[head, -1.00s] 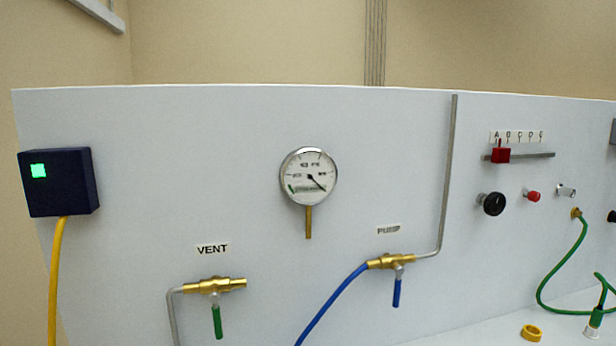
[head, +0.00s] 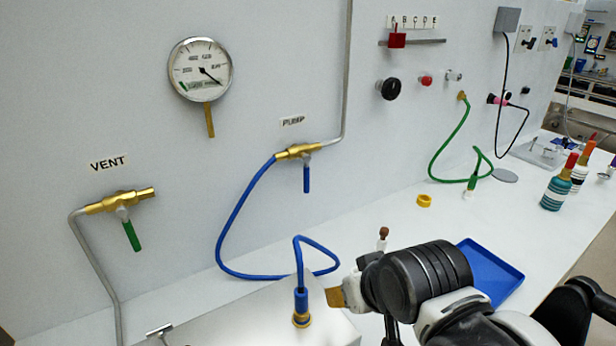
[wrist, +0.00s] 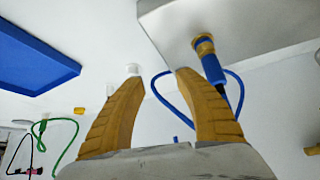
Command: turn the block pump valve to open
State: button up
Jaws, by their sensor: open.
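The pump valve (head: 299,151) is a brass body on the white panel under the PUMP label (head: 292,121). Its blue handle (head: 307,180) hangs down, across the line of the body. A blue hose (head: 232,225) joins its left end and a grey pipe (head: 345,90) its right end. My gripper (head: 335,297) is low in front of the panel, below and right of the valve and apart from it. In the wrist view its two tan fingers (wrist: 160,76) are spread with nothing held. A small blue piece between the fingers there may be the handle; I cannot tell.
The vent valve (head: 122,201), with a green handle hanging down, is at left. A pale box (head: 255,325) with an upright blue hose connector (head: 301,306) stands beside my gripper. A blue tray (head: 490,268) lies to the right.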

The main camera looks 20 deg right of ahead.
jog(key=shift+c, duration=0.5)
jog(key=shift+w+a+m, duration=0.1)
jog(key=shift+w+m, duration=0.05)
jog(key=shift+m, duration=0.15)
jog(key=w+m+y, duration=0.1)
jog(key=w+m, duration=0.1)
jog(key=m, duration=0.1)
jog(key=w+a+m+y, duration=0.1)
jog(key=w+m+y, duration=0.1)
jog(key=w+m, duration=0.1)
jog(key=w+a+r+m+y, duration=0.1)
jog(key=w+m, duration=0.1)
jog(key=m, duration=0.1)
jog(key=shift+w+a+m+g+p, duration=0.2)
jog(key=shift+m+g+p, duration=0.1)
jog(key=shift+g+p, duration=0.1)
jog(key=w+r+m+t+y, duration=0.1)
jog(key=w+r+m+y, duration=0.1)
jog(key=w+m+y, duration=0.3)
jog(key=m+t+y, duration=0.4)
jog(key=m+y, duration=0.1)
jog(key=m, duration=0.6)
send_near(307, 181)
jog(key=x, duration=0.5)
jog(key=p+x, duration=0.1)
jog(key=x, duration=0.4)
jog(key=shift+w+f, duration=0.2)
jog(key=shift+w, duration=0.2)
